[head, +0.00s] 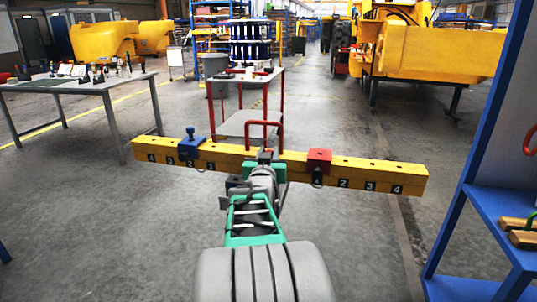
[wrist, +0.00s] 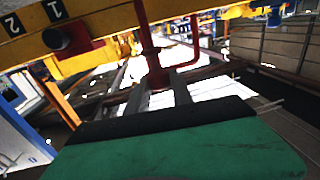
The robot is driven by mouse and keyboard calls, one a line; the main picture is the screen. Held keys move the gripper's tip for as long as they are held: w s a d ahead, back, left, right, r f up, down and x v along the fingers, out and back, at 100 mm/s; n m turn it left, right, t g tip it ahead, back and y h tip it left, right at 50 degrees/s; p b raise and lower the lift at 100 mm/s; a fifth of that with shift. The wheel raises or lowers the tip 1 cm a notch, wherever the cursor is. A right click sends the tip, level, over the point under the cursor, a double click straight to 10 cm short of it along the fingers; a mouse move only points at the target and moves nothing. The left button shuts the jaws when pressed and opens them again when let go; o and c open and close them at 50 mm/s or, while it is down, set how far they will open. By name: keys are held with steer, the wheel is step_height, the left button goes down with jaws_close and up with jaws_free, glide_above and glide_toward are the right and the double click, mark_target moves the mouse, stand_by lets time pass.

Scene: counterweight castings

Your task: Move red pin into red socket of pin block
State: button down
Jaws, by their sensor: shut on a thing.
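A long yellow numbered beam (head: 375,175) lies across the head view, with holes along its top; it also crosses the top of the wrist view (wrist: 100,22). A red block (head: 319,157) sits right of its middle and a blue block with a knob (head: 191,148) left of it. A red U-shaped handle (head: 265,123) rises at the middle. My gripper (head: 265,153) is at the beam's middle. In the wrist view its fingers are shut on a red part that appears to belong to the handle (wrist: 158,76). I cannot make out a separate red pin or socket.
A grey table (head: 85,84) with several small dark items stands at the left. A red-framed cart (head: 248,76) stands behind the beam. A blue shelf (head: 490,205) is close on the right, near the beam's right end. Open floor lies left of my arm.

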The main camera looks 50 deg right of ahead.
steer(key=shift+f+b, duration=2.85)
steer(key=shift+b, duration=0.15)
steer(key=c, duration=1)
jaws_free()
steer(key=shift+c, duration=0.2)
steer(key=shift+a, duration=0.1)
steer(key=v, duration=0.7)
steer(key=shift+s+a+p, duration=0.25)
steer(key=shift+p, duration=0.05)
